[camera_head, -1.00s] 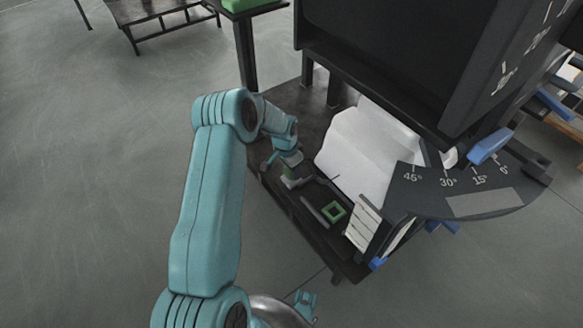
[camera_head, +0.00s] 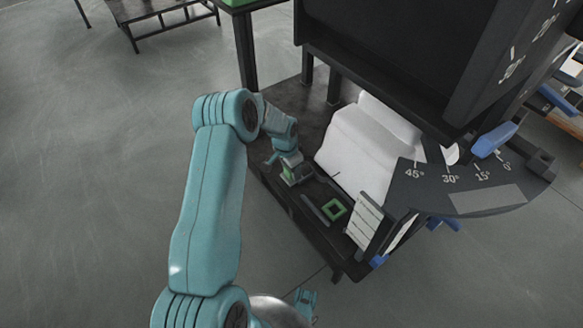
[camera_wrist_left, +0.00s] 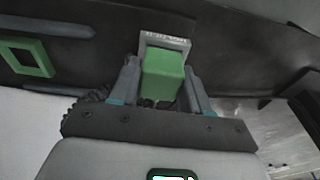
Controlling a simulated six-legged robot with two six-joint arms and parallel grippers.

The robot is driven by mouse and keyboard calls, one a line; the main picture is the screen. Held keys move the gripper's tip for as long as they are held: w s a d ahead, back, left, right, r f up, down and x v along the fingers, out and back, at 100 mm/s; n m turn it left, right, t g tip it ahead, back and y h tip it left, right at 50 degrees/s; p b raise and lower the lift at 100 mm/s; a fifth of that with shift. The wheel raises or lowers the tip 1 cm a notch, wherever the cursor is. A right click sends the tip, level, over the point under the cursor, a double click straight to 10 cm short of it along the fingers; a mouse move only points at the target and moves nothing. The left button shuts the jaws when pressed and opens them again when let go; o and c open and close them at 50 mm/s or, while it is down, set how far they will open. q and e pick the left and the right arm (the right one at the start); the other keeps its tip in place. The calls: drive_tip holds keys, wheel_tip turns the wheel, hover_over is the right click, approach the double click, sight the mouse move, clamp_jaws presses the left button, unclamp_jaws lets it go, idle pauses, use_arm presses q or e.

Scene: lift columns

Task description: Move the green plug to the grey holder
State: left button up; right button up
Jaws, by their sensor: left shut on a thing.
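My left gripper (camera_head: 286,163) points down over the low dark bench. In the left wrist view its two fingers (camera_wrist_left: 163,88) are shut on the green plug (camera_wrist_left: 163,74), one on each side. The plug also shows as a small green patch in the head view (camera_head: 288,173). The grey holder (camera_wrist_left: 165,41), with small lettering on its edge, is right at the plug's far end. I cannot tell how deep the plug sits in it. A small teal part of mine shows at the bottom edge of the head view; I cannot tell whether it is my right gripper.
A green square frame (camera_head: 334,210) lies on the bench, next to a dark bar (camera_head: 315,210). A white slanted block (camera_head: 365,145) stands close right of my gripper. A big dark panel (camera_head: 400,55) and an angle scale (camera_head: 465,188) overhang the right.

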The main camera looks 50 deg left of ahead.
use_arm(q)
drive_tip(key=shift+r, duration=0.1)
drive_tip(key=o, duration=1.3)
drive_tip(key=shift+c, duration=0.2)
drive_tip(key=shift+r, duration=0.1)
drive_tip(key=shift+r+p, duration=2.3)
drive_tip(key=shift+r, duration=1.1)
